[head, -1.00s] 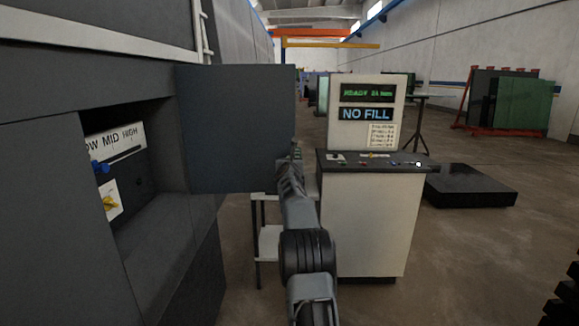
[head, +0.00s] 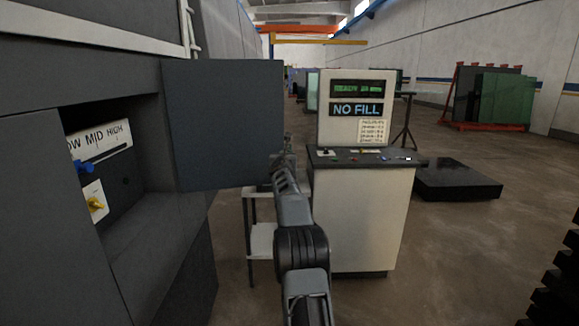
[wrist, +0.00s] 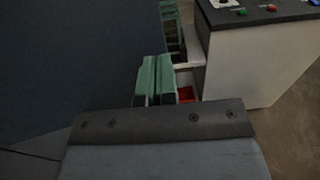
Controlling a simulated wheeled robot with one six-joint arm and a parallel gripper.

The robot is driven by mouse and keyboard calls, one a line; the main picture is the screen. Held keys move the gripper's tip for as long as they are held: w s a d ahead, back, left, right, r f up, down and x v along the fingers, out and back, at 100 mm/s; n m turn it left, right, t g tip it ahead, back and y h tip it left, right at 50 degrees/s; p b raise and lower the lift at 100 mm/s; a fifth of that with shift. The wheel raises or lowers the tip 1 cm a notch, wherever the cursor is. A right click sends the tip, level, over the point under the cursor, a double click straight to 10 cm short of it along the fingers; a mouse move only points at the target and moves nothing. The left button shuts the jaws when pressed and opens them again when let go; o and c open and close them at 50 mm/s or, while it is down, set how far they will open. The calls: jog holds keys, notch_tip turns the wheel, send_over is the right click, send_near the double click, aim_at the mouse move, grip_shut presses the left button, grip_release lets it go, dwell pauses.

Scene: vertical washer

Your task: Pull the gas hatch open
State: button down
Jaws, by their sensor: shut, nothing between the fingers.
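The gas hatch (head: 225,125) is a dark grey panel in the head view, swung well out from the machine front. Its recess is uncovered, showing a LOW MID HIGH label (head: 100,140), a blue valve (head: 85,167) and a yellow knob (head: 96,204). My gripper (head: 287,152) is at the hatch's free right edge; whether it touches cannot be told. In the wrist view my gripper's green-padded fingers (wrist: 155,74) are together with nothing between them. The hatch (wrist: 65,60) fills the left of that view, beside the fingers.
A white control console (head: 363,210) with a NO FILL screen (head: 357,109) stands right of my arm. A small white shelf stand (head: 262,238) is between machine and console. A black slab (head: 457,180) lies on the floor beyond. Floor at right is mostly clear.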

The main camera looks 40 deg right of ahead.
jog(key=s+d+b+v, duration=0.2)
jog(key=b+v, duration=0.7)
jog(key=v, duration=0.3)
jog(key=shift+s, duration=0.3)
jog(key=shift+a, duration=0.1)
